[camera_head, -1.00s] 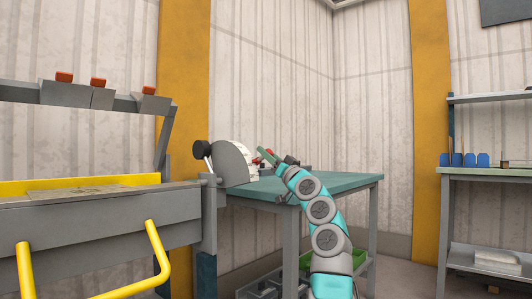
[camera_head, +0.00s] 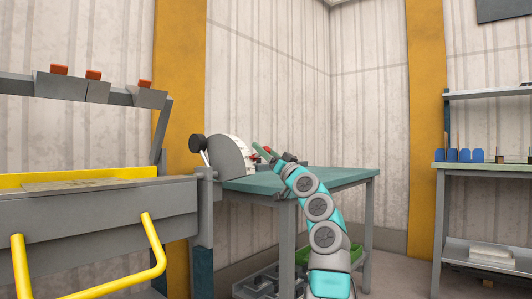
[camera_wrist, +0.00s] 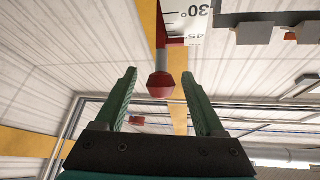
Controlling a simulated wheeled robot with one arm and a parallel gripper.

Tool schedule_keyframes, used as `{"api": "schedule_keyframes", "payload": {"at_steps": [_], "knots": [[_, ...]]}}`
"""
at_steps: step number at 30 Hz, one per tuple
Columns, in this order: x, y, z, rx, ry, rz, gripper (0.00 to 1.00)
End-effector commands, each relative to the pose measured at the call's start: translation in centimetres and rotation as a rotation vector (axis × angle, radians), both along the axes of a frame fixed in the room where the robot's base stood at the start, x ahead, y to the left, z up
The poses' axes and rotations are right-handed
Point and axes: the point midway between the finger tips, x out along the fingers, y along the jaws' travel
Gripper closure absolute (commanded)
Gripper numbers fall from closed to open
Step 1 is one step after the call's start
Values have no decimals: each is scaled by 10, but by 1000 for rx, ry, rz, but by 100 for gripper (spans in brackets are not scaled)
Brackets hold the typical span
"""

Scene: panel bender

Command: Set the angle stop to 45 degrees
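The angle stop is a grey half-disc (camera_head: 231,157) with a white scale, at the bender's right end beside the teal table. In the wrist view the white scale plate (camera_wrist: 196,22) shows 30° and a partly cut-off mark that looks like 45. A red pointer (camera_wrist: 175,42) lies near that lower mark; its exact reading is unclear. A red knob (camera_wrist: 161,85) on a grey rod appears between the green fingertips, not visibly touched. My gripper (camera_wrist: 159,73) is open and empty. In the head view my gripper (camera_head: 262,150) is just right of the half-disc.
The teal table (camera_head: 335,177) stands under my arm. A black ball-ended lever (camera_head: 197,143) rises left of the half-disc. The bender's yellow handle (camera_head: 152,240) juts out at front left. A workbench (camera_head: 490,170) stands at the right. In the wrist view, grey blocks (camera_wrist: 252,33) hang right of the scale.

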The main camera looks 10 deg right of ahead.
Motion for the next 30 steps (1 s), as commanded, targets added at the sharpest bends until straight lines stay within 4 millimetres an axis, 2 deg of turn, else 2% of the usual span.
{"api": "schedule_keyframes", "payload": {"at_steps": [11, 30], "knots": [[-6, -3, -3, 1, -4, -1, 29], [-59, -25, -37, -1, 1, 0, 29]]}}
